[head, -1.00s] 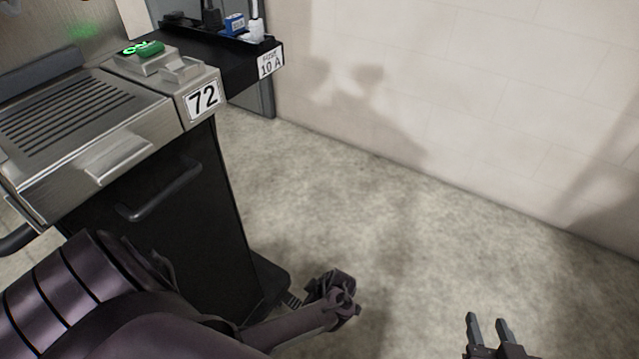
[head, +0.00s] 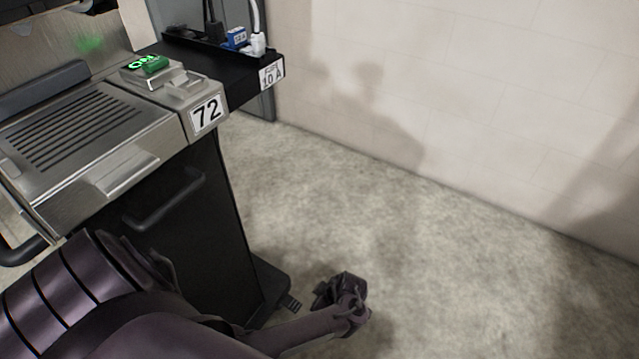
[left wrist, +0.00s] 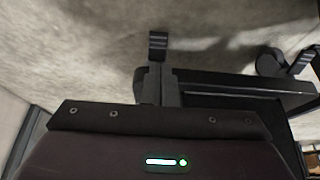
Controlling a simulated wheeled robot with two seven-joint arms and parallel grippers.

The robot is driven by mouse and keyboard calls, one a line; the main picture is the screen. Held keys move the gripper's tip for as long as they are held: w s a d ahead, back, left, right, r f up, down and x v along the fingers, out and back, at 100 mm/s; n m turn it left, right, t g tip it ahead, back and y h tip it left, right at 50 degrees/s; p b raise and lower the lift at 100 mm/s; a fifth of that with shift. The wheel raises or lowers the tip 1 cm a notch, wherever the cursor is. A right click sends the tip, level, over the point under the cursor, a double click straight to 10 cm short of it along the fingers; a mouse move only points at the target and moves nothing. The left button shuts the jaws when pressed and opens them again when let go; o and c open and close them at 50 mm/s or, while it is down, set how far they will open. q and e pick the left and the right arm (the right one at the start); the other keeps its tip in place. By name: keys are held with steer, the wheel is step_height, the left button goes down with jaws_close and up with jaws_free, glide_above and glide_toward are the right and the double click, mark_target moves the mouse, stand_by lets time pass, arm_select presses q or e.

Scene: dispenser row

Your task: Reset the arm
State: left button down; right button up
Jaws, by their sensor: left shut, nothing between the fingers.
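My left gripper (left wrist: 158,45) shows in the left wrist view. Its fingers are together with nothing between them, over the grey floor. In the head view my left arm (head: 300,330) comes in from the lower left and reaches a dark joint (head: 345,292) just right of the cabinet's foot. The left fingers cannot be made out there. My right gripper is in neither current view.
A dispenser cabinet (head: 180,215) with a metal grille top, a number 72 plate (head: 207,114) and a handle (head: 165,198) stands close on the left. A green-lit switch (head: 149,65) and black shelf (head: 232,72) adjoin it. Open floor (head: 450,240) extends right to a pale wall (head: 480,90).

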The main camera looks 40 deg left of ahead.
stand_by(0.3)
